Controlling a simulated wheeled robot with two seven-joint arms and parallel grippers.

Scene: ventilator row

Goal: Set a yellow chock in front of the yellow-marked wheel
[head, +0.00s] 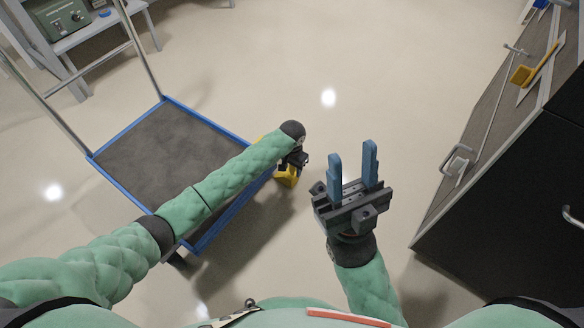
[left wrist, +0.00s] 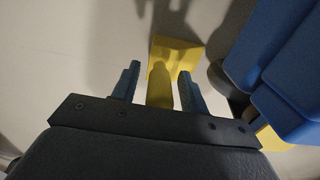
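A yellow chock (head: 286,178) is on the floor beside the right side of the blue-rimmed cart (head: 228,224). In the left wrist view the chock (left wrist: 178,55) lies ahead of the fingers, and a narrower yellow part of it shows between them with a gap on each side. My left gripper (left wrist: 157,72) is open there; in the head view it (head: 296,162) is at the chock, its fingers mostly hidden. A dark wheel (left wrist: 219,80) shows beside the cart's blue edge, with another yellow patch (left wrist: 272,140) near it. My right gripper (head: 353,155) is open and empty.
The cart's metal handle (head: 140,48) rises at the back left. A shelf with a green device (head: 65,18) stands at the top left. A dark cabinet (head: 510,190) with a grey top stands at the right. The floor between is clear.

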